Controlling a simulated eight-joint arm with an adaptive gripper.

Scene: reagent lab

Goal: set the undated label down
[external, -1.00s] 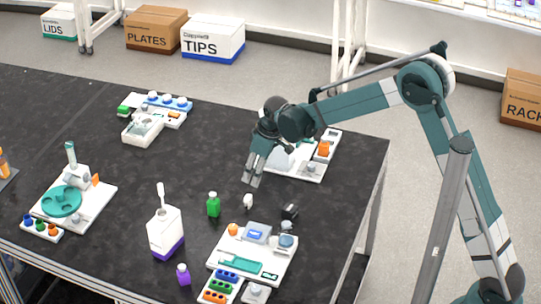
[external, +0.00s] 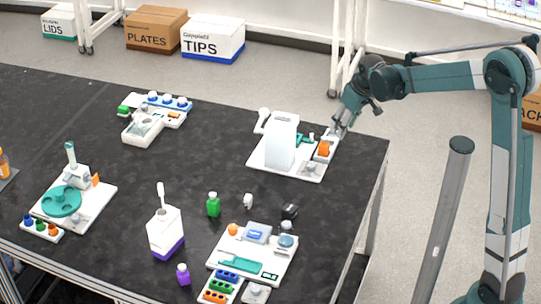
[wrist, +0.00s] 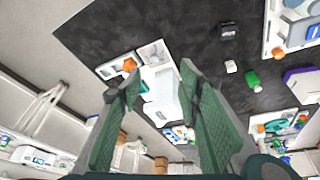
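My gripper (external: 339,129) is at the back right of the table, just above the right edge of a white station (external: 258,160), close to an orange-topped item (external: 324,148). In the wrist view my gripper (wrist: 156,78) has its two green fingers wide apart, with nothing seen held between them. A tall plain white block (external: 281,143) stands upright on the station, left of my gripper; it also shows between the fingers in the wrist view (wrist: 165,98). I cannot make out which thing is the undated label; no writing on any label is legible.
A small white item (external: 248,201), a green bottle (external: 213,205) and a black device (external: 290,211) stand mid-table. A white bottle with a purple base (external: 165,234) stands further left. Another white station (external: 280,262) lies in front.

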